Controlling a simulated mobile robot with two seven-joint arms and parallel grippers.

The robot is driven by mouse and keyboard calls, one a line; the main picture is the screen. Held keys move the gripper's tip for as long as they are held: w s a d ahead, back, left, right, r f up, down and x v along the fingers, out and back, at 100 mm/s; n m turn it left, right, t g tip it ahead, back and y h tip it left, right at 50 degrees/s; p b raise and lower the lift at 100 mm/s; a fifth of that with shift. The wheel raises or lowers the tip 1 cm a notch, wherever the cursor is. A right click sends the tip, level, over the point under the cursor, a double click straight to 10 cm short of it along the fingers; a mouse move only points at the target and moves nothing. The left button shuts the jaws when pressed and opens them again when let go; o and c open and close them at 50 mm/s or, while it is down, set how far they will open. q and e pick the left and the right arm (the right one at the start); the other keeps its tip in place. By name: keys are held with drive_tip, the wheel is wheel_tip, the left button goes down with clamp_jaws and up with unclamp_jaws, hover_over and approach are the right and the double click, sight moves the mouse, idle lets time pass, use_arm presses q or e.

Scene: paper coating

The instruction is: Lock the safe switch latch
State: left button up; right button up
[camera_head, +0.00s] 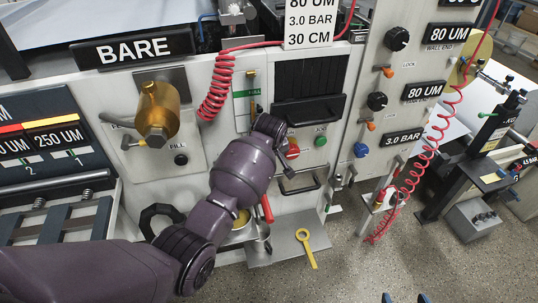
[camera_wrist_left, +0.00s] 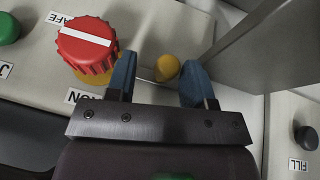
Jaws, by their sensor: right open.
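A red round switch (camera_wrist_left: 87,45) with a white bar is on the pale panel in the left wrist view, with a partly visible SAFE label by it. It also shows in the head view (camera_head: 292,151). A yellow round knob (camera_wrist_left: 167,68) stands beside it, between the blue fingertips of my left gripper (camera_wrist_left: 154,75). The fingers are apart; the knob is close to one finger, and I cannot tell whether they touch. In the head view my left arm hides the knob. My right gripper (camera_head: 405,298) shows only two separated blue fingertips at the bottom edge, with bare floor between them.
A green button (camera_head: 320,141) is beside the red switch. A metal plate (camera_wrist_left: 270,45) rises close to the left gripper. A coiled red hose (camera_head: 217,85) hangs above my left arm. A yellow ring tool (camera_head: 306,245) lies on a low grey plate.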

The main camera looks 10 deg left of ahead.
use_arm(q)
drive_tip(key=shift+s, duration=0.15)
use_arm(e)
drive_tip(key=shift+s+f, duration=0.15)
drive_tip(key=shift+s, duration=0.1)
use_arm(q)
drive_tip(key=shift+r, duration=0.25)
drive_tip(key=v, duration=1)
drive_tip(key=shift+p, duration=0.45)
use_arm(e)
drive_tip(key=shift+r, duration=0.25)
use_arm(q)
drive_tip(key=shift+s+r, duration=0.1)
use_arm(e)
drive_tip(key=shift+s, duration=0.1)
